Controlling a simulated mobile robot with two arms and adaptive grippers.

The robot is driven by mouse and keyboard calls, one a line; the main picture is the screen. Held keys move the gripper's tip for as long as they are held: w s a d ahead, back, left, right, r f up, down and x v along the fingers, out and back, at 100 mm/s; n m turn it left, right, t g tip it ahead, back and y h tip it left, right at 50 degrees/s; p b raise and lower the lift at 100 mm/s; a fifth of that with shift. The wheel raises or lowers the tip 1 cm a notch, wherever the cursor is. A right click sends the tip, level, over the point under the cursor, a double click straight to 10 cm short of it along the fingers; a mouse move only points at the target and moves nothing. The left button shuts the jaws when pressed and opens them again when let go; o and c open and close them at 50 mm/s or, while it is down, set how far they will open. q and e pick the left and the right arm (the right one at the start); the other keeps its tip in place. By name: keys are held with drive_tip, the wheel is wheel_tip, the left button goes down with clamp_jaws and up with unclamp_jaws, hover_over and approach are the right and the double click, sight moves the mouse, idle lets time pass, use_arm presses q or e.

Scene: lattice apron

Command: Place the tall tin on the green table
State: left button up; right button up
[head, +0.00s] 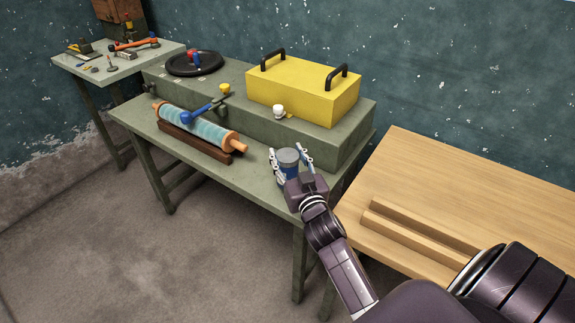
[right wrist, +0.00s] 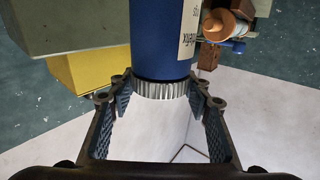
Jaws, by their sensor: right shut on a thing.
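The tall tin (head: 288,157) is blue with a grey top. It is upright between the fingers of my right gripper (head: 291,168), which is shut on it. In the head view the tin appears over the front right part of the green table (head: 253,178); I cannot tell whether it touches the top. In the right wrist view the tin (right wrist: 160,38) shows a pale label and a ridged silver band, with the gripper's fingers (right wrist: 163,115) on both sides of it. My left gripper is not in view.
A striped roller (head: 190,124) on a brown cradle lies left on the green table. A raised green block (head: 230,98) behind bears a yellow box (head: 300,90) and a black disc (head: 194,63). A wooden table (head: 500,190) with a ledge stands at right.

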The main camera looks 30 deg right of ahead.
sight(290, 170)
drive_tip(key=shift+f, duration=1.6)
drive_tip(key=shift+f+b, duration=0.15)
drive_tip(key=shift+b, duration=0.15)
drive_tip(key=o, duration=1.6)
